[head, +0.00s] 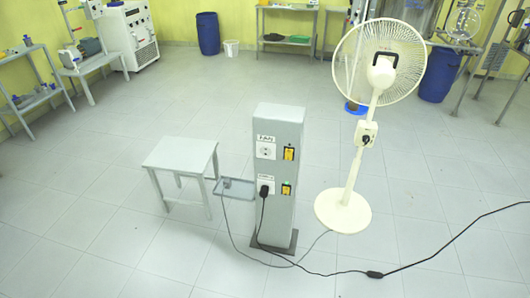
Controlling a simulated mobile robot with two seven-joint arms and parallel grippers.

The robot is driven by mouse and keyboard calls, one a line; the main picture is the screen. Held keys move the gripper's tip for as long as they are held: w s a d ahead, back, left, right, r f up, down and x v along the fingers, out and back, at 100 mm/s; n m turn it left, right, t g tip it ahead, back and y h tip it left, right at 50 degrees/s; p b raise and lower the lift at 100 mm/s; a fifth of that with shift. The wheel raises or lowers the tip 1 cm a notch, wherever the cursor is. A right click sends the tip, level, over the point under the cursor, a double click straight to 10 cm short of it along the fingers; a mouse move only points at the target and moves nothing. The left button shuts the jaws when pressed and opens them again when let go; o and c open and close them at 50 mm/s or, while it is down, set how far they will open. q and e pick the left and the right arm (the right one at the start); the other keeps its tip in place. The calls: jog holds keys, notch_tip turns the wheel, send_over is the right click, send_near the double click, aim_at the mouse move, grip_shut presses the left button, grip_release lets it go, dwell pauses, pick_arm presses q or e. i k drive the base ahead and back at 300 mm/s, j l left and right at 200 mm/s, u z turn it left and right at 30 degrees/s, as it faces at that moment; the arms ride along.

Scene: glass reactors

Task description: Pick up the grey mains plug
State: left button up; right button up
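A small grey plug (227,183) lies on a shallow grey tray (240,192) between a low grey stool and a grey socket pillar (280,200). It is small in view, so its exact pose is hard to tell. A thin grey cable runs from it down to the floor, passes in front of the pillar and leads toward the white fan (343,208). The pillar's upper socket (266,151), labelled FAN, is empty. A black plug (264,190) sits in the lower socket. Neither of my grippers is in view.
The grey stool (180,154) stands left of the tray with a bare top. A black cable with an inline block (374,274) crosses the floor at front right. Blue barrels (208,33) and benches line the back. The floor at front left is clear.

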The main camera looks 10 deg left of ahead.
aim_at(227, 182)
jog(key=i+j+z, duration=0.1)
jog(key=i+j, duration=0.45)
jog(key=j, duration=0.2)
jog(key=i+j+z, duration=0.15)
jog(key=i+j, duration=0.15)
jog(key=i+j+z, duration=0.1)
jog(key=i+j, duration=0.15)
jog(key=j, duration=0.2)
jog(key=i+j, duration=0.25)
jog(key=j, duration=0.2)
jog(key=l+z, duration=0.05)
